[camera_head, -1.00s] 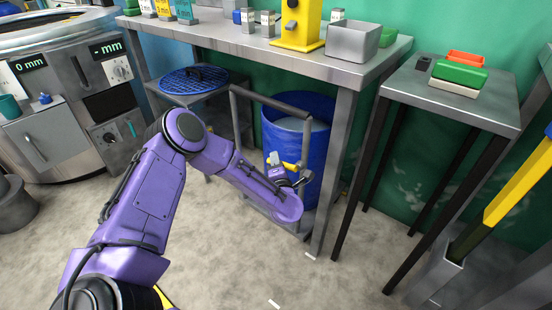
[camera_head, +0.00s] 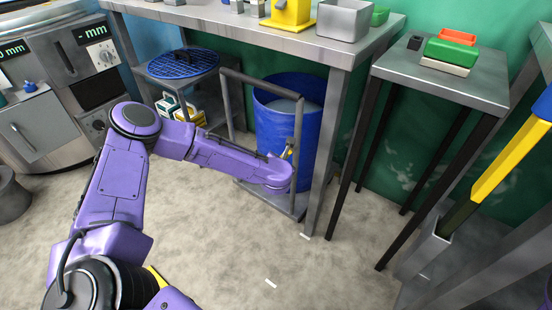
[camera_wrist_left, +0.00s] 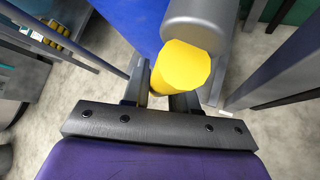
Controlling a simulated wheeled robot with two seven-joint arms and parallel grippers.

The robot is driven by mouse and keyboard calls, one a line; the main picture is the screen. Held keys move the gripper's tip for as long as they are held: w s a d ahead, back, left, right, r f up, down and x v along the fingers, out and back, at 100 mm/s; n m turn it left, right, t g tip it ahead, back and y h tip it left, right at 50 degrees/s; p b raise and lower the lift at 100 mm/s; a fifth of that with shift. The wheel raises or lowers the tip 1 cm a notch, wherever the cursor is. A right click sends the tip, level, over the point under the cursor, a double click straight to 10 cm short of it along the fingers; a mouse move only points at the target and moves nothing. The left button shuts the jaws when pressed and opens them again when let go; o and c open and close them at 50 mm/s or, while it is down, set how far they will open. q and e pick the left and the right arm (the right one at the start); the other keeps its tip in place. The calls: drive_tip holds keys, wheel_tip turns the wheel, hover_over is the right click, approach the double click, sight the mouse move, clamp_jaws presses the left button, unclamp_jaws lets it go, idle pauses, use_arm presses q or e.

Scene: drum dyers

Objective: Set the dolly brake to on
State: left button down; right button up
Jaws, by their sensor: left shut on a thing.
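The dolly (camera_head: 231,98) is a grey metal frame with a tall push handle, standing on the floor beneath the bench. A blue drum (camera_head: 272,128) stands on it. My left gripper (camera_head: 286,154) is low at the drum's front right, beside the dolly's right post, mostly hidden behind my purple forearm. In the left wrist view, a yellow cylinder (camera_wrist_left: 180,68) sits between the fingers, close against a thick grey rounded bar (camera_wrist_left: 199,22). It appears to be the brake lever. The left gripper is shut on it. Its on or off setting cannot be read. My right gripper is not in view.
The bench (camera_head: 240,28) and its leg (camera_head: 326,150) stand just right of the dolly. A small side table (camera_head: 440,82) is further right. A shelf with a blue grate (camera_head: 183,63) stands left of the dolly. The floor in front is clear.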

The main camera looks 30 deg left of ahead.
use_arm(q)
drive_tip(key=shift+d+f+n+h, duration=0.2)
drive_tip(key=shift+d+n+h, duration=0.2)
drive_tip(key=shift+d+h, duration=0.15)
drive_tip(key=shift+s, duration=0.1)
drive_tip(key=c, duration=1)
unclamp_jaws()
drive_tip(key=shift+o, duration=0.2)
